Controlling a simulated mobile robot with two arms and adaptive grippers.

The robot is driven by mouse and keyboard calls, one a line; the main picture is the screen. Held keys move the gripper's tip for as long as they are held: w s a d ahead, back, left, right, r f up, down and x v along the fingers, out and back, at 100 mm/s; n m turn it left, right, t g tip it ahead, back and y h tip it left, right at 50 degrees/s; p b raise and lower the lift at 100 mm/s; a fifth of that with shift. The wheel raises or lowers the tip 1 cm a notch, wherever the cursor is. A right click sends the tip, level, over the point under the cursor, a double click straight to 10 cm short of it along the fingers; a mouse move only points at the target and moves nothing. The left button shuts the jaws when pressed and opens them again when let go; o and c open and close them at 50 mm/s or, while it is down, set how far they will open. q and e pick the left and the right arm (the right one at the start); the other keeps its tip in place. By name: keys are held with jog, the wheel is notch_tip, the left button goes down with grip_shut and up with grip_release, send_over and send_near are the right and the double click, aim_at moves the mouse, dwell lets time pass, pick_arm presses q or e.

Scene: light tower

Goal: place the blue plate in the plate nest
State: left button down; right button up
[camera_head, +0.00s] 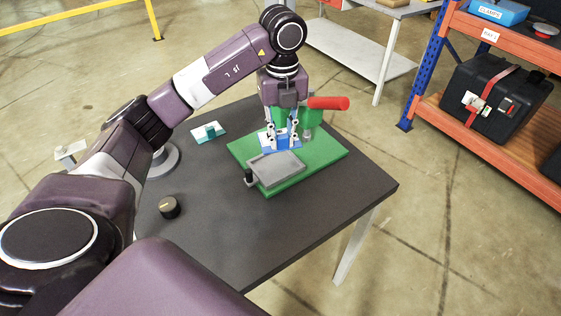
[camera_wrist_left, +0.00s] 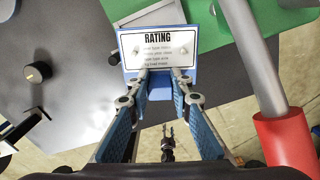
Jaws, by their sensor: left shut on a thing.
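My left gripper (camera_head: 281,137) points down and is shut on the blue plate (camera_head: 268,148), just behind the grey plate nest (camera_head: 278,168) in the head view. In the left wrist view the fingers (camera_wrist_left: 151,82) close on a blue block on the blue plate (camera_wrist_left: 189,82), whose white face reads "RATING". There the plate overlaps the lower edge of the nest (camera_wrist_left: 150,15). The nest looks empty. Whether the plate touches the green board (camera_head: 317,158) cannot be told. My right gripper is not clearly seen in either view.
A clamp with a red handle (camera_head: 328,103) stands on the board, close behind and right of my left gripper. A teal block on a pale plate (camera_head: 208,132) and a black knob (camera_head: 169,207) are on the dark table (camera_head: 235,235). The table's front is clear.

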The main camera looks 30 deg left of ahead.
pick_arm(q)
jog(key=n, duration=0.1)
jog(key=w+a+f+n, duration=0.1)
jog(key=n, duration=0.1)
jog(key=shift+w+a, duration=0.1)
jog(key=shift+a, duration=0.05)
jog(key=p, duration=0.1)
send_over(280, 170)
jog(key=shift+n, duration=0.4)
notch_tip(280, 170, down, 6)
jog(key=shift+r, duration=0.2)
notch_tip(280, 170, down, 4)
jog(key=shift+f+p, duration=0.1)
jog(key=shift+p, duration=0.45)
pick_arm(e)
jog(key=shift+w+d+r, duration=0.15)
jog(key=shift+w+r, duration=0.05)
jog(key=shift+r, duration=0.25)
jog(key=shift+w+d+r, duration=0.15)
jog(key=shift+r, duration=0.3)
jog(key=shift+f, duration=0.1)
pick_arm(q)
jog(key=c, duration=1.7)
grip_release()
jog(key=shift+f, duration=0.1)
jog(key=shift+c, duration=0.2)
pick_arm(e)
jog(key=shift+a, duration=0.15)
jog(key=shift+w+a, duration=0.1)
